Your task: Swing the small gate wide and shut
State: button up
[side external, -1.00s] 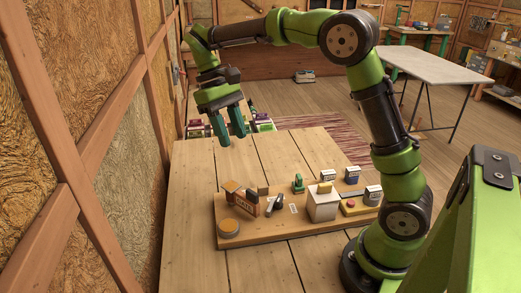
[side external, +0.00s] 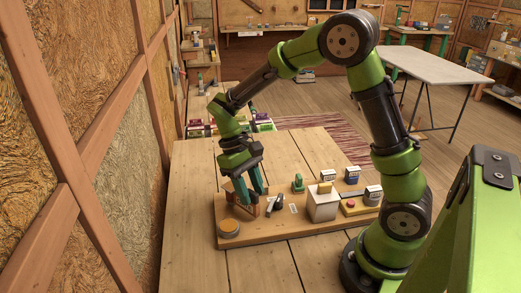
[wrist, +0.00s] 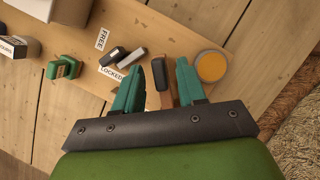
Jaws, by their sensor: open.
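The small wooden gate (side external: 254,207) stands near the left end of a wooden board, mostly hidden behind my fingers in the side view. My gripper (side external: 254,195) is open and low over it, fingers pointing down. In the wrist view, a brown upright piece with a dark top (wrist: 158,73), seemingly part of the gate, shows between my two teal fingers (wrist: 157,66). I cannot tell whether either finger touches it. A dark and grey latch-like piece (side external: 276,203) is just right of the gate; in the wrist view it lies between labels reading FREE (wrist: 102,39) and LOCKED (wrist: 111,73).
The board (side external: 285,227) also carries an orange-topped disc (side external: 229,227), a green piece (side external: 298,184), a pale box (side external: 322,206) and a red button (side external: 351,204). Bare tabletop (side external: 200,175) lies left of and behind the board.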

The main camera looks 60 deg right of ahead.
jog(key=shift+c, duration=0.3)
grip_shut()
jog(key=shift+d, duration=0.1)
jog(key=d+n+h, duration=0.1)
jog(key=n, duration=0.1)
jog(key=shift+d+n, duration=0.2)
jog(key=shift+n, duration=0.1)
jog(key=n, duration=0.1)
jog(key=d+n+h, duration=0.1)
jog(key=shift+w+d+n, duration=0.15)
jog(key=shift+d+n, duration=0.15)
jog(key=shift+n, duration=0.1)
jog(key=shift+w+d+f+n+t+h, duration=0.15)
jog(key=shift+w+d+n+h, duration=0.25)
jog(key=shift+n, duration=0.45)
jog(key=shift+w+d+r+n+t+h, duration=0.15)
jog(key=shift+d+n, duration=0.3)
jog(key=shift+n, duration=0.45)
jog(key=shift+w+d+f+n+t+h, duration=0.2)
jog(key=shift+d+n+h, duration=0.2)
jog(key=shift+n, duration=0.45)
jog(key=shift+d, duration=0.1)
